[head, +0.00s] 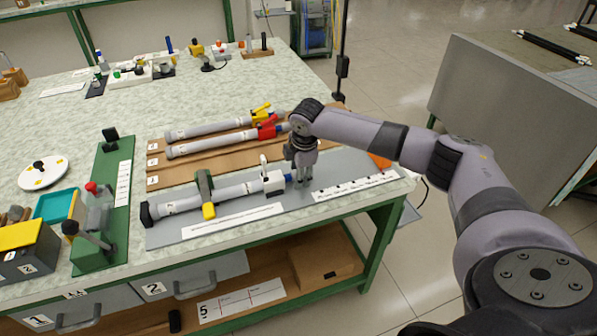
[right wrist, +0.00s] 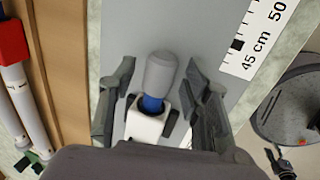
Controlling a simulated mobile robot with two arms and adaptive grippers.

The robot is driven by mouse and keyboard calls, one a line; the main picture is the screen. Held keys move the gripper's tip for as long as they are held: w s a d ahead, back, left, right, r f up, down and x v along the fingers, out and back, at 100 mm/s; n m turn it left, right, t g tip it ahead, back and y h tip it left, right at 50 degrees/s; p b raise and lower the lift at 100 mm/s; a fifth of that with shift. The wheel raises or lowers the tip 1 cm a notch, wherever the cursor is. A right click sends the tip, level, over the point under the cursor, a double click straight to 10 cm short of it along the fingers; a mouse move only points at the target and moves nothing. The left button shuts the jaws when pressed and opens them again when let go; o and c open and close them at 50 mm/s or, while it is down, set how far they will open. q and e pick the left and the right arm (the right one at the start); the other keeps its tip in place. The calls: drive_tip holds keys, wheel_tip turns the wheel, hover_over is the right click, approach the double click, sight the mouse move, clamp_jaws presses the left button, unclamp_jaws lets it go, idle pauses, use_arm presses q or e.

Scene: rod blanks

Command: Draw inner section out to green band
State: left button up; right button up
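A light grey tube (head: 225,192) lies on a grey board (head: 160,234), with a black cap at its left end and a green holder with a yellow lever (head: 208,211) across it. A white collar (head: 273,183) sits at its right end. The inner section's rounded grey end (right wrist: 160,72) pokes out of the white collar (right wrist: 146,125) in the right wrist view, with a blue band (right wrist: 152,103) at the collar. No green band shows. My right gripper (head: 303,184) points down over this end; its open fingers (right wrist: 160,68) stand either side, apart from it. My left gripper is out of view.
A ruler strip (head: 355,186) lies right of the tube's end, on the board. A green fixture (head: 100,215) stands left. Board space beyond the end is clear.

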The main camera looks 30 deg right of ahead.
clamp_jaws()
idle(0.3)
idle(0.4)
